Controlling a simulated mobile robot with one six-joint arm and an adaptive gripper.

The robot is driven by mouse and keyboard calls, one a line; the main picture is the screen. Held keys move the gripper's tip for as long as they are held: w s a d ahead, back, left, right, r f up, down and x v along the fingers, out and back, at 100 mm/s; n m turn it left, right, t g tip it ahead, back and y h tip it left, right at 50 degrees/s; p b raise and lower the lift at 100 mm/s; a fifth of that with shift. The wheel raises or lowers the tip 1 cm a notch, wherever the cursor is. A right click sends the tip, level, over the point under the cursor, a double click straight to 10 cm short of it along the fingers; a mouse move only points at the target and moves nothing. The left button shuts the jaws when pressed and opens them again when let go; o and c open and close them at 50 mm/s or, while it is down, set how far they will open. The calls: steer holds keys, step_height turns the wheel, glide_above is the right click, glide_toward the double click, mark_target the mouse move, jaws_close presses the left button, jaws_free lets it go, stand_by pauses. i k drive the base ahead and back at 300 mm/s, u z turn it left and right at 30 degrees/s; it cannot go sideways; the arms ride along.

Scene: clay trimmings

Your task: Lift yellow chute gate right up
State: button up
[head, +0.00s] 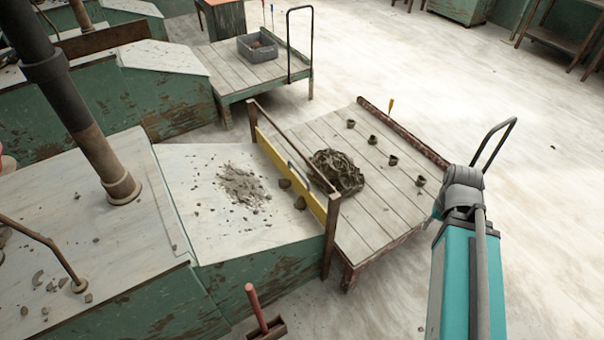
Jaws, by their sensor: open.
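The yellow chute gate (270,151) is a long board standing across the low end of the pale chute (200,215), between two brown posts. It appears to be down, with its lower edge at the chute floor. A grey bar handle (299,176) is on its chute-side face, and a brown crossbar (287,140) runs above it. Grey clay crumbs (241,185) lie on the chute, and two lumps (300,203) lie close to the gate. My teal arm (460,270) rises at the right, apart from the gate. My gripper is not in view.
A red-handled tool (257,308) stands below the chute. A thick pipe (85,125) rises at left. Floor at right is clear.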

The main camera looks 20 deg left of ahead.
mark_target(320, 211)
steer(key=u, duration=0.1)
steer(key=i, duration=0.95)
steer(key=z, duration=0.1)
